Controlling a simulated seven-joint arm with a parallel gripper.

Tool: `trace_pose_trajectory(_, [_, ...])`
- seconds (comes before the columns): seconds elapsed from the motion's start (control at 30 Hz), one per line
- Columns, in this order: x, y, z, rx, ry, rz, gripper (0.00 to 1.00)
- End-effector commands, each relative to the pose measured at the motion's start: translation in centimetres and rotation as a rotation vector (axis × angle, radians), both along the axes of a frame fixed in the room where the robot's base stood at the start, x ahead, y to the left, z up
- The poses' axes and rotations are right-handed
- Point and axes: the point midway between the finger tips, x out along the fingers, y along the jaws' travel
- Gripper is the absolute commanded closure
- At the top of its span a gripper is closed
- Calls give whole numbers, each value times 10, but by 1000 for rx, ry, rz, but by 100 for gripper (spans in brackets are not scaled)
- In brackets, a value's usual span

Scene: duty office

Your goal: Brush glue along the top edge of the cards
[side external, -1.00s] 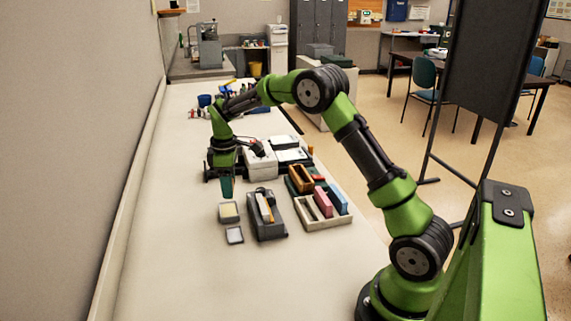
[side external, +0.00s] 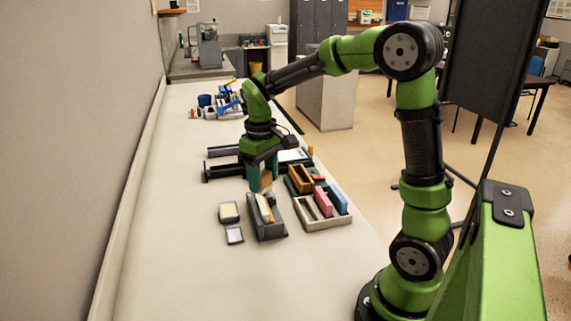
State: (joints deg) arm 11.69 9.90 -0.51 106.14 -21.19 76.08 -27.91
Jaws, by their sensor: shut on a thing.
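My gripper (side external: 263,182) points down over the middle of the table, with teal fingers. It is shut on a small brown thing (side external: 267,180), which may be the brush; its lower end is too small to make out. The gripper is beside two dark horizontal bars (side external: 222,170) that reach out to its left. A small dish with a pale top (side external: 229,212) stands nearer the camera, left of the gripper.
A dark grey holder (side external: 268,230) with pale and orange pieces stands in front of the gripper. A cream tray (side external: 322,224) with pink and blue blocks is to its right. A small square (side external: 235,235) lies near the dish. The near table is clear.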

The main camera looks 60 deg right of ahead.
Motion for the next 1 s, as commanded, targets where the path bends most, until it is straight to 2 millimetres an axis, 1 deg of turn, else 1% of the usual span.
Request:
trace_pose_trajectory(0.03, [-1,-10,-3,1,-1,6,72])
trace_pose_trajectory(0.07, [-1,-11,-4,0,-3,24,72])
trace_pose_trajectory(0.17, [0,-10,-6,-1,-8,65,72])
trace_pose_trajectory(0.37, [0,-10,-18,-2,-7,70,72])
trace_pose_trajectory(0.97, [0,-10,-73,-2,-6,68,72])
trace_pose_trajectory(1.0, [0,-10,-78,-2,-5,69,72])
